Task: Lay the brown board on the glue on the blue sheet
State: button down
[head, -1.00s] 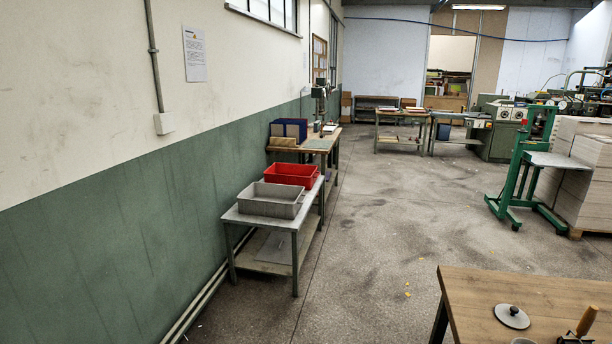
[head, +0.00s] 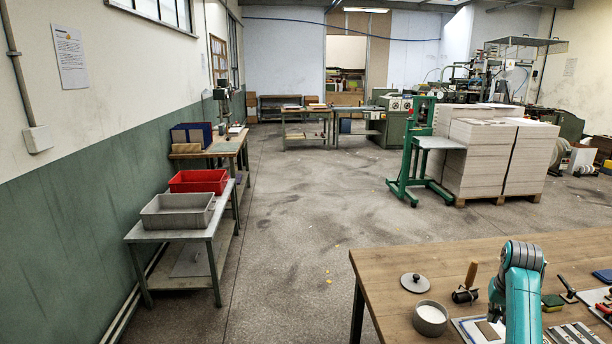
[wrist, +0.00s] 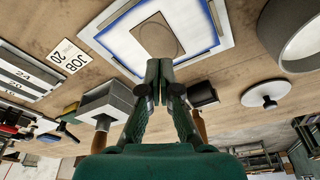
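In the wrist view, a brown board (wrist: 158,36) with a faint round outline shows face-on within the white middle of a blue-edged sheet (wrist: 218,20). The white patch (wrist: 120,42) inside the blue edge looks like spread glue. My gripper (wrist: 159,66) has its two fingers together just beside the near edge of the board in the picture. I see nothing between the fingertips; whether they touch the board is unclear. In the head view the brown board (head: 487,330) shows at the bottom edge, left of my arm, which hides part of the sheet.
On the wooden table (head: 385,262) stand a round pot (head: 430,319), a grey lid (head: 415,282) and a wooden-handled roller (head: 466,288). The table's left corner is mostly bare.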

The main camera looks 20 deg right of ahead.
jog(key=shift+r, duration=1.6)
